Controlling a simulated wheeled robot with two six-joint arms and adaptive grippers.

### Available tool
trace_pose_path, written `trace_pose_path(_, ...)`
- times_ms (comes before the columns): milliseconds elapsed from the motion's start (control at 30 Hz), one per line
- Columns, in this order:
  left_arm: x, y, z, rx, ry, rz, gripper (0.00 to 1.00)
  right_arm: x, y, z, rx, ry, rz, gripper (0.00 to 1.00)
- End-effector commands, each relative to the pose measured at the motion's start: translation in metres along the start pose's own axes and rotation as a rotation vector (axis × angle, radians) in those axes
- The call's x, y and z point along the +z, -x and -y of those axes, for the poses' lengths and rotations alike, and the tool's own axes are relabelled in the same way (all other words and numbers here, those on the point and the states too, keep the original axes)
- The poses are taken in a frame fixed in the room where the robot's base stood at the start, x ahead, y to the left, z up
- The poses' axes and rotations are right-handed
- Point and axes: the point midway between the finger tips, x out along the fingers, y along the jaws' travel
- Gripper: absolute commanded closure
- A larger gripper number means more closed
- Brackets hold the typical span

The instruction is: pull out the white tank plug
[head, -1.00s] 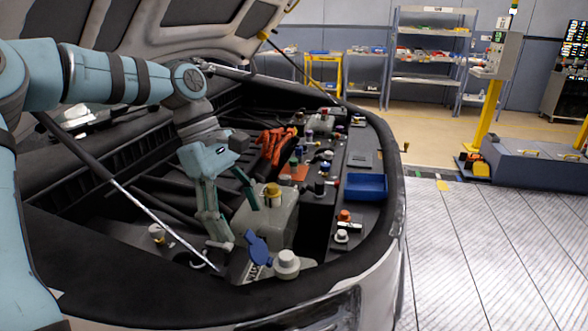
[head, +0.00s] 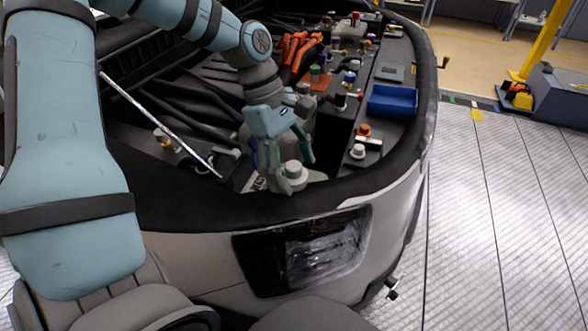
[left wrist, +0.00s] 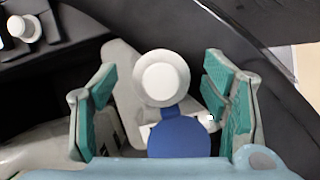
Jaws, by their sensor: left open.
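A round white plug (head: 294,169) sits on a pale neck at the front edge of the engine bay. In the left wrist view the white plug (left wrist: 160,77) is near the middle, with an open blue flap cap (left wrist: 180,137) just below it. My left gripper (head: 290,172) is open and reaches down over the plug. In the left wrist view my left gripper's (left wrist: 162,103) teal-padded fingers stand on either side of the plug, with gaps on both sides. It holds nothing. My right gripper is not in view.
A second white knob (head: 358,152) and an orange cap (head: 363,130) are to the right. A blue tray (head: 392,101) lies behind them. A grey prop rod (head: 160,127) slants across the bay on the left. The dark front rim (head: 230,207) is close.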

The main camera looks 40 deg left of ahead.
Motion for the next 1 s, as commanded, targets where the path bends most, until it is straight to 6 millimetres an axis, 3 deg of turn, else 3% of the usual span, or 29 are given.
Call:
trace_pose_path(300, 0.0002, -0.0047, -0.0002, 0.001, 0.0, -0.001, 0.33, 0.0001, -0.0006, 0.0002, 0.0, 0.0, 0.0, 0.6)
trace_pose_path(600, 0.0001, -0.0045, -0.0002, 0.001, -0.001, 0.0, 0.81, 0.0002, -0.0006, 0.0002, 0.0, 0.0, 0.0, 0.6)
trace_pose_path(633, 0.0001, -0.0045, -0.0002, 0.001, -0.001, 0.0, 0.58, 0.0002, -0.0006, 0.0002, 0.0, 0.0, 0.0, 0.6)
trace_pose_path(733, 0.0001, -0.0044, -0.0001, 0.001, -0.001, 0.0, 0.74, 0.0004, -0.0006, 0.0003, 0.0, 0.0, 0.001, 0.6)
trace_pose_path(1000, 0.0008, -0.0027, -0.0002, 0.001, -0.001, -0.001, 0.74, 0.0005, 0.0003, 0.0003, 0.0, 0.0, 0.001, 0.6)
